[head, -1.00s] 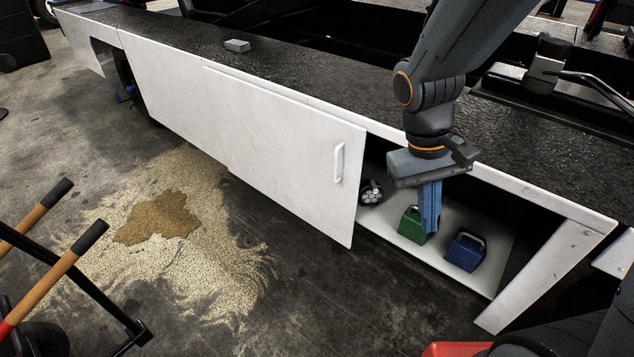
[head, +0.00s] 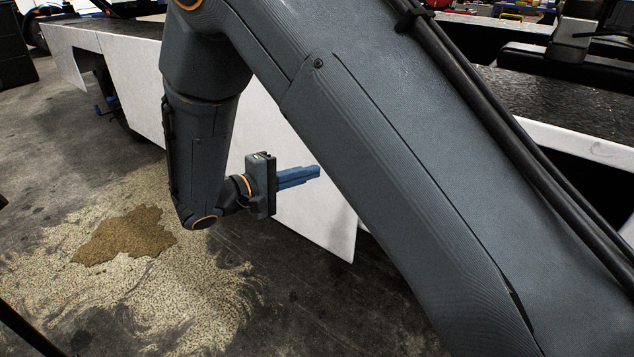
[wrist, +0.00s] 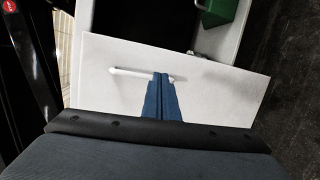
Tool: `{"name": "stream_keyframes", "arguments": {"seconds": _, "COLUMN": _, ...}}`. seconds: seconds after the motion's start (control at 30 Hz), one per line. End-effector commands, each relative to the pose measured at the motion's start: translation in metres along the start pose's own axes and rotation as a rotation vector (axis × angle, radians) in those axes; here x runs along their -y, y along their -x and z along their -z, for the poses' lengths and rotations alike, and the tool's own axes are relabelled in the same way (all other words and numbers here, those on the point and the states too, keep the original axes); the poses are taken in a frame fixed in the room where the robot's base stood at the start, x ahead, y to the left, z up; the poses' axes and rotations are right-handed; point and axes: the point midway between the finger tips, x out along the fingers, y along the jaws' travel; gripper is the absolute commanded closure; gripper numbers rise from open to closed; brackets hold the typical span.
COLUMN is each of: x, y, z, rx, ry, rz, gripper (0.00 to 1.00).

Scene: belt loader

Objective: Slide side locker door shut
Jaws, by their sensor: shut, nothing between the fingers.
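The white side locker door (head: 312,222) stands partly open; my arm covers much of it in the head view. In the wrist view the door (wrist: 225,95) fills the middle, with its white bar handle (wrist: 128,72) near its edge. My gripper (head: 317,172) has its blue fingers shut and empty, pointing right in front of the door. In the wrist view the fingertips (wrist: 161,77) overlap the handle bar; I cannot tell whether they touch it. In the head view the handle is hidden behind my arm.
A green padlock-shaped block (wrist: 222,10) lies in the locker beyond the door edge in the wrist view. Granules with a brown wet patch (head: 125,236) cover the floor at left. The dark belt top (head: 540,90) runs behind my arm.

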Motion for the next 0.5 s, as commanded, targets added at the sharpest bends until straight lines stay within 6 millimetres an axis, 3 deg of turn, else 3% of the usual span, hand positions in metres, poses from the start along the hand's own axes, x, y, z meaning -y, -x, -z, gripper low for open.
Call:
{"name": "stream_keyframes", "arguments": {"seconds": 0.03, "x": 0.015, "y": 0.011, "z": 0.021, "rx": -0.049, "ry": -0.017, "rz": -0.047, "gripper": 1.00}}
{"name": "stream_keyframes", "arguments": {"seconds": 0.1, "x": 0.021, "y": 0.025, "z": 0.040, "rx": -0.101, "ry": -0.044, "rz": -0.101, "gripper": 1.00}}
{"name": "stream_keyframes", "arguments": {"seconds": 0.27, "x": 0.027, "y": 0.045, "z": 0.062, "rx": -0.171, "ry": -0.084, "rz": -0.165, "gripper": 1.00}}
{"name": "stream_keyframes", "arguments": {"seconds": 0.37, "x": 0.026, "y": 0.045, "z": 0.065, "rx": -0.181, "ry": -0.092, "rz": -0.175, "gripper": 1.00}}
{"name": "stream_keyframes", "arguments": {"seconds": 0.5, "x": 0.023, "y": 0.029, "z": 0.067, "rx": -0.178, "ry": -0.092, "rz": -0.175, "gripper": 1.00}}
